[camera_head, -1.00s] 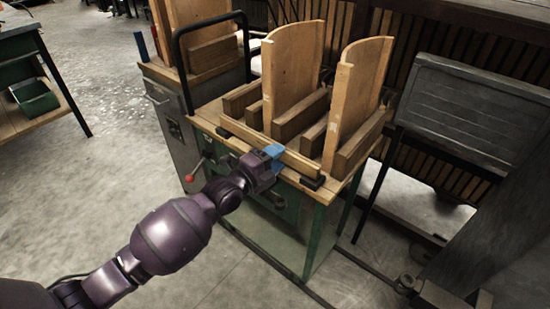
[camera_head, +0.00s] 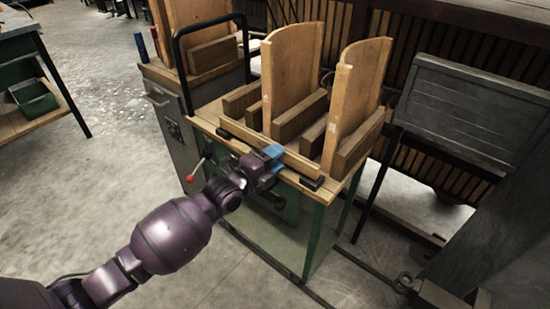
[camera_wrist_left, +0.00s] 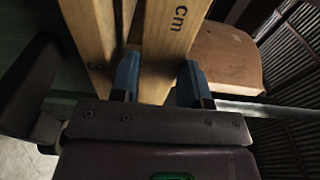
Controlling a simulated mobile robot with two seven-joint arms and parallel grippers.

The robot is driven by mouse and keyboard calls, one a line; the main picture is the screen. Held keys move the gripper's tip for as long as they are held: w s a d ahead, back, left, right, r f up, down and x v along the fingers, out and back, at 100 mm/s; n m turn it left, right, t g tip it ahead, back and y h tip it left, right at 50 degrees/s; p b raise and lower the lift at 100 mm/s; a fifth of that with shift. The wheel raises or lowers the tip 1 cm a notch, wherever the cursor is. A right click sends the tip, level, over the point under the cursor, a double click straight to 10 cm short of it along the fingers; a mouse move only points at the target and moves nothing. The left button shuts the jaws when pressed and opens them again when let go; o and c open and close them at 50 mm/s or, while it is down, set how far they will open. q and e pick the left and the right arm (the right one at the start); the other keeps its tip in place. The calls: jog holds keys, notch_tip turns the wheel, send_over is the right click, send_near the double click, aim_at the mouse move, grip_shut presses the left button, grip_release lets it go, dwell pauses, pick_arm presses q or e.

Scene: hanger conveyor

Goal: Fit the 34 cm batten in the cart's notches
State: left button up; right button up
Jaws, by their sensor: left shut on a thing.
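The batten (camera_head: 300,161) is a pale wooden bar along the near edge of the cart's top (camera_head: 209,113). One end is by the black notch block at the left (camera_head: 224,133), the other by the black notch block at the right (camera_head: 312,183). I cannot tell whether it sits fully in the notches. My left gripper (camera_head: 273,155), with blue fingertips, is shut on the batten near its middle. In the left wrist view, the batten (camera_wrist_left: 172,50) marked "cm" lies between the blue fingers (camera_wrist_left: 159,82). My right gripper is not in view.
Two tall curved boards (camera_head: 292,75) (camera_head: 357,90) stand between wooden blocks behind the batten. A black tube handle (camera_head: 178,70) rises at the cart's left. A dark panel on legs (camera_head: 455,110) stands to the right. Floor (camera_head: 95,190) at left is clear.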

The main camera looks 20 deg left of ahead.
pick_arm(q)
jog(key=shift+f, duration=0.3)
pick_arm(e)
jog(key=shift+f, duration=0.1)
pick_arm(q)
jog(key=shift+f, duration=0.15)
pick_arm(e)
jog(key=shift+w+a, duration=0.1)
pick_arm(q)
jog(key=shift+f, duration=0.3)
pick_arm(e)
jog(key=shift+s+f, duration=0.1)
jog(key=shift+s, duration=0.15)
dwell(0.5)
pick_arm(q)
jog(key=shift+s+f, duration=0.15)
jog(key=shift+f, duration=0.15)
jog(key=shift+r, duration=0.35)
jog(key=shift+r+p, duration=0.4)
jog(key=shift+r, duration=0.15)
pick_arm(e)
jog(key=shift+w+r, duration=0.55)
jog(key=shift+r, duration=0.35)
pick_arm(q)
jog(key=shift+r, duration=0.2)
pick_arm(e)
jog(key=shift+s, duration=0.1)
